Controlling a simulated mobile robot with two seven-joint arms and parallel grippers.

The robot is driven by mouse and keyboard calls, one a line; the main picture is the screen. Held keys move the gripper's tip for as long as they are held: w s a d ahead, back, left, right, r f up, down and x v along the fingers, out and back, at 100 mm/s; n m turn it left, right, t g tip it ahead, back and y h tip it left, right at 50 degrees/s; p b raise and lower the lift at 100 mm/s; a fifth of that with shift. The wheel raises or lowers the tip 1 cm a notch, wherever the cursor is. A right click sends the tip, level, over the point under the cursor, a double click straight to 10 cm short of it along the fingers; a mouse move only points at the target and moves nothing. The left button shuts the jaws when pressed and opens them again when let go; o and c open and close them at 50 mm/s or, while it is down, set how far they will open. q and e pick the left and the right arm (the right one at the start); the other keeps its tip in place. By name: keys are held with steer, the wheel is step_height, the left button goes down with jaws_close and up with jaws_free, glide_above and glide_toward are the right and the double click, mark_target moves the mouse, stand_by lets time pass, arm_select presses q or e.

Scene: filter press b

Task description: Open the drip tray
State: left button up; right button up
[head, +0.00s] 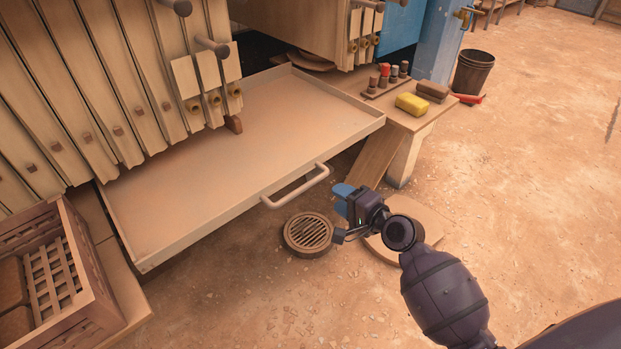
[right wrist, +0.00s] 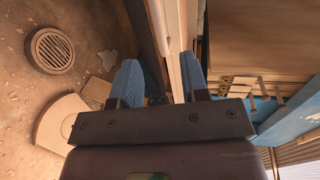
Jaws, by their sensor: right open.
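The drip tray (head: 240,150), a wide shallow metal tray, sticks out from under the filter plates in the head view. Its floor is largely bare and dusty. A pale bar handle (head: 298,189) is on its front wall. My right gripper (head: 342,199), with blue fingertips, is just to the right of the handle's right end, open and apart from it in the head view. In the right wrist view the fingers (right wrist: 157,78) are spread with nothing clearly held between them. My left gripper is not in view.
A round floor drain (head: 308,234) lies below the handle. A slatted crate (head: 50,270) stands at the lower left. A low bench with a yellow sponge (head: 411,104) is right of the tray, with a bucket (head: 473,72) beyond. The floor at right is clear.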

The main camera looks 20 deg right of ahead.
mark_target(313, 180)
steer(key=shift+b+x, duration=0.95)
steer(key=shift+x, duration=4.4)
steer(key=shift+d+f, duration=0.1)
steer(key=shift+f, duration=0.05)
jaws_close()
